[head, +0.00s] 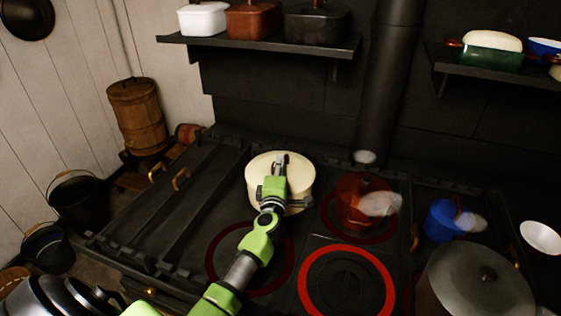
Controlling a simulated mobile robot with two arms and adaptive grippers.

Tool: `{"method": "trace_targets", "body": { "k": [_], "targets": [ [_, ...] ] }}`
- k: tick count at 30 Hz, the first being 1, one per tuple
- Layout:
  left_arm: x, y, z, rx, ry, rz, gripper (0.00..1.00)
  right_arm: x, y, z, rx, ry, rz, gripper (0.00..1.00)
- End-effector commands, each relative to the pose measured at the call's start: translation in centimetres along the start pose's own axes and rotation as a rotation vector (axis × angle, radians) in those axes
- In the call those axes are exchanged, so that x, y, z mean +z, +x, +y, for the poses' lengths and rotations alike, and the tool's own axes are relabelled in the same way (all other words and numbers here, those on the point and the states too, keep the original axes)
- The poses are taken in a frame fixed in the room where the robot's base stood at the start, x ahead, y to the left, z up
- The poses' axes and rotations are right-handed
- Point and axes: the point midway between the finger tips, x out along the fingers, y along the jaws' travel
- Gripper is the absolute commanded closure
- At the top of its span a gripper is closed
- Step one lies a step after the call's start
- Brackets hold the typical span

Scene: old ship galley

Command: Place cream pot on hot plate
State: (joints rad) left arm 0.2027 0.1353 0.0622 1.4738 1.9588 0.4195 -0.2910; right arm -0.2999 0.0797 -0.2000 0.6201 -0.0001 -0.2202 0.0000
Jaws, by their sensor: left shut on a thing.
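The cream pot (260,169) is at the back left of the black stove's cooking area. My left gripper (281,164) reaches over it from the front and is shut on it near the top; the fingers hide the exact grip. Whether the pot rests on the stove or hangs just above it I cannot tell. A hot plate with a bright red ring (305,283) lies bare at the front, right of my arm. A darker ringed plate (214,262) is partly hidden under my arm. Another ringed plate (325,216) bears a red-brown pot (352,195). My right gripper is out of view.
A blue pot (440,220) and a large grey lidded pot (478,284) stand on the right. A stovepipe (388,85) rises behind. Shelves (262,49) with pots hang on the wall. Buckets (82,205) and a wooden barrel (137,115) stand left.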

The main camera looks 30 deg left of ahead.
Motion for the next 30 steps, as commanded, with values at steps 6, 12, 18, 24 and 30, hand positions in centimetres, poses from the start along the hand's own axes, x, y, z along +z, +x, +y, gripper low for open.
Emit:
{"method": "trace_targets", "body": {
  "k": [6,12,18,24,30],
  "targets": [
    [0.1,0.1,0.5,0.014,-0.001,-0.002,1.0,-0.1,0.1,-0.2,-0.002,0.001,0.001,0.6],
    [0.1,0.1,0.2,0.013,-0.001,-0.002,1.0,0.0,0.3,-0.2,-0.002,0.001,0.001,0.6],
    [0.0,0.0,-0.5,0.001,0.0,-0.001,0.74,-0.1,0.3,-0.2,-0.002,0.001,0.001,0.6],
    [0.0,0.0,-0.6,-0.001,0.0,0.0,0.74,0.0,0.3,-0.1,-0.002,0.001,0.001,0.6],
    [0.0,0.0,-0.7,-0.003,0.0,0.0,0.74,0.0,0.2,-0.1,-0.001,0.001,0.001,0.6]
  ]
}}
